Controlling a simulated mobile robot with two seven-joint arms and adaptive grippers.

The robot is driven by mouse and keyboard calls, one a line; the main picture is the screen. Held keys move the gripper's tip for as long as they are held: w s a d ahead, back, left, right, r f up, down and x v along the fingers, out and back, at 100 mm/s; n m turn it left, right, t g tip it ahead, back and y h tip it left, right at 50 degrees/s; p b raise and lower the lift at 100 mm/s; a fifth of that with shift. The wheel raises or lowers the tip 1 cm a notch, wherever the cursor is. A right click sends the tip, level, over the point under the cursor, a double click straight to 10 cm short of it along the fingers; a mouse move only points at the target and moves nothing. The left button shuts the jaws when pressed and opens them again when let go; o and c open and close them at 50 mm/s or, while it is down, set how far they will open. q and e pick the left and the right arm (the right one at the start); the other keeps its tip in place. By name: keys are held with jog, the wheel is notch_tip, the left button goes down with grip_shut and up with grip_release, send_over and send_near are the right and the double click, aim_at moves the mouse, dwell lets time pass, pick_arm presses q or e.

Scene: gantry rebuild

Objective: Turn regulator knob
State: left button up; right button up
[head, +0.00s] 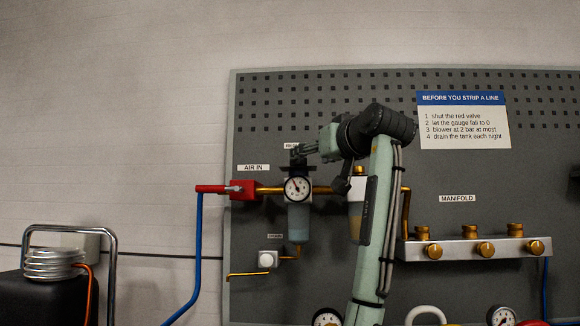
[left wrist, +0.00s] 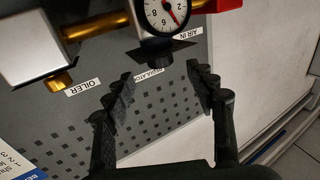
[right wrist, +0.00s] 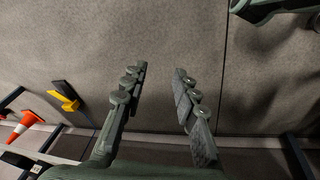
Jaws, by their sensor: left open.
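The regulator has a round white gauge (head: 297,189), which also shows in the left wrist view (left wrist: 166,14). Its black knob (left wrist: 160,50) appears below the gauge in the tilted left wrist view. My left gripper (head: 302,152) is at the top of the regulator in the head view and partly hides the knob. In the left wrist view my left gripper (left wrist: 161,76) is open and empty, with a finger toward each side of the knob and the knob just beyond the tips. My right gripper (right wrist: 160,72) is open and empty, away from the panel.
A red valve (head: 243,190) with a blue hose is left of the regulator. The oiler (head: 356,212) stands close on the right, partly behind my left arm. A brass-fitted manifold (head: 461,249) is further right. An orange cone (right wrist: 30,118) shows in the right wrist view.

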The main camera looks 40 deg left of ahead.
aim_at(302, 160)
pick_arm(q)
jog(key=shift+w+a, duration=0.15)
jog(key=shift+a, duration=0.05)
jog(key=shift+w+a, duration=0.15)
jog(key=shift+a, duration=0.15)
jog(key=p+x, duration=0.1)
jog(key=x, duration=0.5)
jog(key=shift+r+p, duration=0.1)
jog(key=shift+p, duration=0.2)
jog(key=shift+w+a, duration=0.3)
jog(key=shift+a, duration=0.1)
pick_arm(e)
jog(key=s+f, duration=0.3)
jog(key=f, duration=0.2)
jog(key=shift+d+f+g, duration=0.3)
jog(key=shift+f, duration=0.1)
pick_arm(q)
jog(key=c, duration=1.2)
